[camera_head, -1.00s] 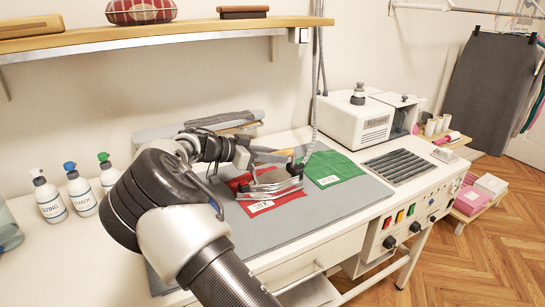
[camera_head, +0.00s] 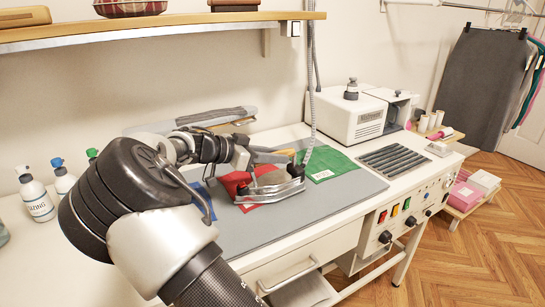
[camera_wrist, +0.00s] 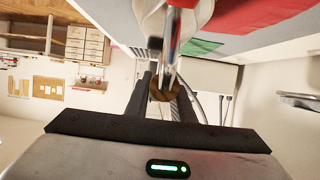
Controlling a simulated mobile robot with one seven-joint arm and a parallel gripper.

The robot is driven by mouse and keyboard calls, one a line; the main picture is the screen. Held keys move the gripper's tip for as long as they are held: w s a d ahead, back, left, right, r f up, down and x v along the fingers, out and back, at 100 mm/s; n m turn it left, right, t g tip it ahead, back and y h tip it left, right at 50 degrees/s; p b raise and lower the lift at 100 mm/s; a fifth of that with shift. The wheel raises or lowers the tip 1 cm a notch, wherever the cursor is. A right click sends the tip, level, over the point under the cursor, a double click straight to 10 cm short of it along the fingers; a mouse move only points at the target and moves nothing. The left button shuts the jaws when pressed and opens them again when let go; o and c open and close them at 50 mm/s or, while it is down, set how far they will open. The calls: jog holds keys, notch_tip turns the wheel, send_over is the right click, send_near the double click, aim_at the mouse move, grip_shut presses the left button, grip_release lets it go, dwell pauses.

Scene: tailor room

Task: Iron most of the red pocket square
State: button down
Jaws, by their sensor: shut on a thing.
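The red pocket square (camera_head: 233,182) lies flat on the grey ironing mat (camera_head: 240,237). The iron (camera_head: 272,189) stands over it with its soleplate down and covers its middle and front. Red shows behind and in front of the iron. My gripper (camera_head: 287,156) is shut on the iron's handle. The wrist view shows the brown handle (camera_wrist: 160,92) between my fingers. Red cloth (camera_wrist: 265,12) also shows there beside the iron. I cannot tell how smooth the covered part is.
A green cloth (camera_head: 326,161) lies to the right of the iron. A bit of blue cloth (camera_head: 207,181) shows behind my arm. A spiral cord (camera_head: 311,85) hangs behind the iron. Bottles (camera_head: 37,198) stand at the left. A white machine (camera_head: 355,117) stands at the back right.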

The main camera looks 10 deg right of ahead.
jog(key=shift+s+d+b, duration=0.25)
jog(key=shift+s+b, duration=0.1)
jog(key=shift+s, duration=0.35)
jog(key=w+a+p, duration=0.1)
jog(key=w+a, duration=0.1)
jog(key=w, duration=0.5)
jog(key=shift+a+r, duration=0.15)
jog(key=shift+r, duration=0.1)
dwell(1.0)
jog(key=shift+w+p, duration=0.15)
jog(key=shift+p, duration=0.15)
jog(key=w+a+p, duration=0.2)
jog(key=w+p, duration=0.3)
jog(key=w, duration=0.1)
jog(key=shift+w+r, duration=0.15)
jog(key=shift+w, duration=0.2)
dwell(1.1)
jog(key=shift+a, duration=0.15)
